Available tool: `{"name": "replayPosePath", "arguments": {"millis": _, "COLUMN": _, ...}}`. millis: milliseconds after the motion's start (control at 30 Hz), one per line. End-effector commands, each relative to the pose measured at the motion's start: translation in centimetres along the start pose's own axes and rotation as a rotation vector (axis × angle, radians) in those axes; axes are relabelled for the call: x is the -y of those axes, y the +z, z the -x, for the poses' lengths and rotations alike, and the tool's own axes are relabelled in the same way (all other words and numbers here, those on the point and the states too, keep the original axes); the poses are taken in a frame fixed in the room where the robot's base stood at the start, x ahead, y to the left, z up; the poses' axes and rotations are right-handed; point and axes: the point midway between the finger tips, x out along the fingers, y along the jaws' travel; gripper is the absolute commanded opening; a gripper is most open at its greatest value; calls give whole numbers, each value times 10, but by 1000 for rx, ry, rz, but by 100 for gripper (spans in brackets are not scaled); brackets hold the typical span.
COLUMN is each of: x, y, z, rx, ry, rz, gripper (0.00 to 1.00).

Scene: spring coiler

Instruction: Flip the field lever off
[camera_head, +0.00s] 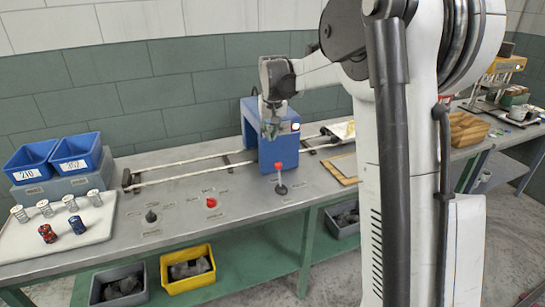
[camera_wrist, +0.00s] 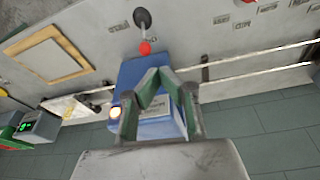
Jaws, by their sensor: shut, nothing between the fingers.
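A lever with a red ball knob (camera_head: 278,166) and a dark round base (camera_head: 281,189) stands on the grey bench in front of the blue coiler housing (camera_head: 282,152). Its red knob (camera_wrist: 145,47) also shows in the wrist view, just beyond my fingertips. My gripper (camera_head: 269,132) is shut and empty, above and in front of the blue housing in the head view. In the wrist view my gripper (camera_wrist: 158,74) points toward the lever, apart from it.
A red button (camera_head: 211,202) and a black knob (camera_head: 151,216) sit on the bench to the left. Two white rails (camera_head: 185,161) run left of the housing. Blue bins (camera_head: 76,153) and a white tray (camera_head: 60,235) stand far left. A wooden frame (camera_head: 343,168) lies right.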

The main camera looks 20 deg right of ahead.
Motion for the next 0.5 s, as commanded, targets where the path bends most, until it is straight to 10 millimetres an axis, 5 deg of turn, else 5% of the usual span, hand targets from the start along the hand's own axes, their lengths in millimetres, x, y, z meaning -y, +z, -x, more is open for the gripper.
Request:
{"name": "replayPosePath", "arguments": {"millis": 233, "x": -22, "y": -36, "z": -45, "rx": 44, "ry": 9, "rz": -25, "gripper": 0}}
{"name": "replayPosePath", "arguments": {"millis": 500, "x": -38, "y": -55, "z": -81, "rx": 77, "ry": 15, "rz": -43, "gripper": 0}}
